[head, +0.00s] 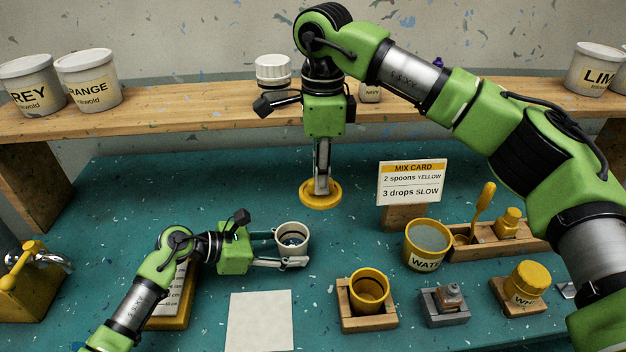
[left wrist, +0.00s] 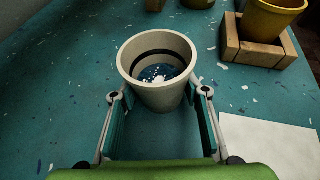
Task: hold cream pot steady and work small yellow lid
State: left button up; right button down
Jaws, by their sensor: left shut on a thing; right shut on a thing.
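The cream pot (head: 292,236) stands upright and uncovered left of centre in the head view. My left gripper (head: 290,250) is shut on it from the left, a finger on each side. In the left wrist view the pot (left wrist: 158,62) shows a dark band inside and a teal, white-flecked patch at its bottom. The small yellow lid (head: 320,194) is lying flat beneath my right gripper (head: 321,186), which points straight down and is shut on it. The lid is apart from the pot, behind it and slightly right. Its exact height over the table is unclear.
A mix card (head: 411,182) stands right of the lid. The yellow water pot (head: 428,245), a yellow cup in a wooden holder (head: 368,318) and a grey block (head: 444,307) are to the right. White paper (head: 260,322) lies in front. A shelf (head: 190,107) runs behind.

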pick_arm(q)
jog(key=o, duration=1.5)
jog(key=shift+f, duration=0.15)
jog(key=v, duration=1.2)
jog(key=shift+w, duration=0.1)
pick_arm(e)
jog(key=shift+r, duration=0.1)
